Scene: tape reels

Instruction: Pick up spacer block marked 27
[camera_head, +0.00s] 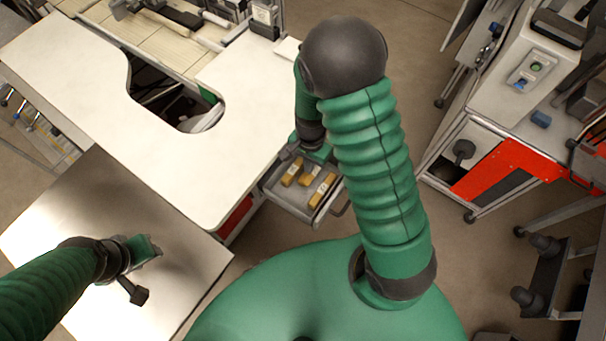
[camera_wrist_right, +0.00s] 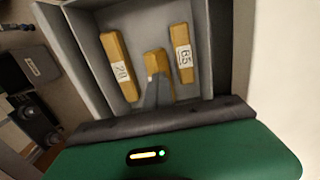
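An open grey drawer (camera_head: 296,210) holds three yellow spacer blocks, and it also fills much of the right wrist view (camera_wrist_right: 85,45). In that view the left block (camera_wrist_right: 120,68) has a label that seems to read 20. The right block (camera_wrist_right: 181,55) has a label like 65 or B5. The middle block (camera_wrist_right: 155,60) is partly covered by a grey gripper finger, and I cannot read its number. My right gripper (camera_wrist_right: 158,92) points into the drawer at this middle block; contact is unclear. My left gripper (camera_head: 150,247) is over a metal table, away from the drawer.
A white worktop (camera_head: 190,170) with a curved cutout stands left of the drawer. The metal table (camera_head: 185,290) lies below it, at lower left. A white cabinet with a red panel (camera_head: 500,170) stands at the right. Floor is clear between the drawer and this cabinet.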

